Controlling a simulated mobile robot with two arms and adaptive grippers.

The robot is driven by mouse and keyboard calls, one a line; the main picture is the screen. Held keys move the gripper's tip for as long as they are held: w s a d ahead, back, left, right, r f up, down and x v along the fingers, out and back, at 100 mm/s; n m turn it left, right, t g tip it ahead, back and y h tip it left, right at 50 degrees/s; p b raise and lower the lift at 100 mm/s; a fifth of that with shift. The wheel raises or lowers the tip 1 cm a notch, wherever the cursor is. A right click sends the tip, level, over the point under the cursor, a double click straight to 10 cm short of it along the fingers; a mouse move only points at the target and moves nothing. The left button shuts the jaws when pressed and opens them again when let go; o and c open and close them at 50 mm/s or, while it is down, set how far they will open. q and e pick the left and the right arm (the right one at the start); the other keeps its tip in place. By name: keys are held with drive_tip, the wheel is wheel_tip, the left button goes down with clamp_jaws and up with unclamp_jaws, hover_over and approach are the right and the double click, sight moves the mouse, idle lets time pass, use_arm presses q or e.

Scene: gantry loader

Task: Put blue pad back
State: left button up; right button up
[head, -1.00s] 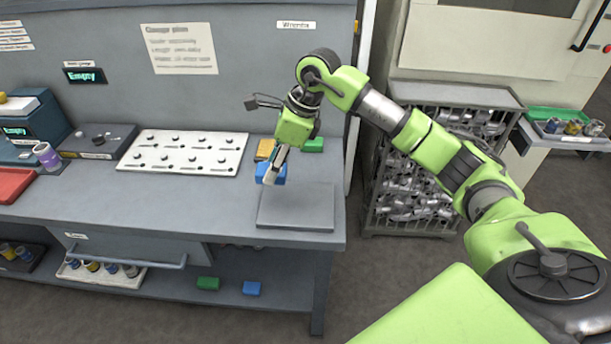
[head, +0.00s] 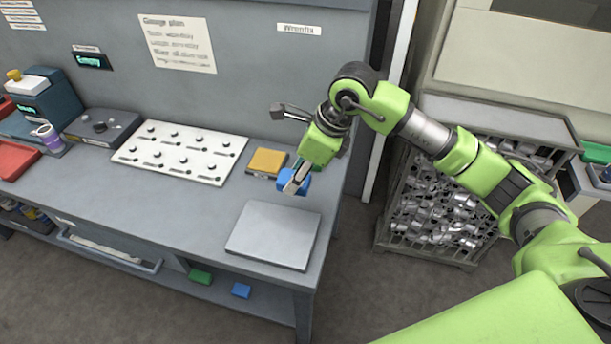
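The blue pad (head: 286,182) is at my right gripper (head: 296,186), near the back right of the workbench. The gripper's fingers point down and are shut on the pad, with blue showing on both sides of them. Whether the pad touches the bench is hard to tell. A yellow pad (head: 267,162) lies just left of it. The green pad seen earlier beside the yellow one is mostly hidden behind my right gripper. My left gripper is not in view.
A grey plate (head: 272,236) lies at the bench's front right. A white pegged board (head: 180,153) is further left. Another blue block (head: 241,290) and a green block (head: 201,276) lie on the lower shelf. A wire cage of metal parts (head: 435,215) stands right of the bench.

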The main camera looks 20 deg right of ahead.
drive_tip(key=w+d+f, duration=0.1)
drive_tip(key=w+d+f+p, duration=0.1)
drive_tip(key=w+f, duration=0.1)
drive_tip(key=w+d+f, duration=0.1)
drive_tip(key=f, duration=0.1)
drive_tip(key=shift+w+f+p, duration=0.15)
drive_tip(key=shift+w+p, duration=0.2)
drive_tip(key=shift+w, duration=0.05)
drive_tip(key=shift+w+d+f, duration=0.15)
drive_tip(key=shift+w+f, duration=0.05)
drive_tip(key=shift+f, duration=0.05)
drive_tip(key=shift+w+f, duration=0.1)
drive_tip(key=shift+f, duration=0.1)
drive_tip(key=shift+w+d+f+p, duration=0.15)
drive_tip(key=shift+f+p, duration=0.2)
wheel_tip(320, 180, down, 2)
drive_tip(key=shift+f+p, duration=0.15)
drive_tip(key=shift+p, duration=0.6)
drive_tip(key=shift+f, duration=0.25)
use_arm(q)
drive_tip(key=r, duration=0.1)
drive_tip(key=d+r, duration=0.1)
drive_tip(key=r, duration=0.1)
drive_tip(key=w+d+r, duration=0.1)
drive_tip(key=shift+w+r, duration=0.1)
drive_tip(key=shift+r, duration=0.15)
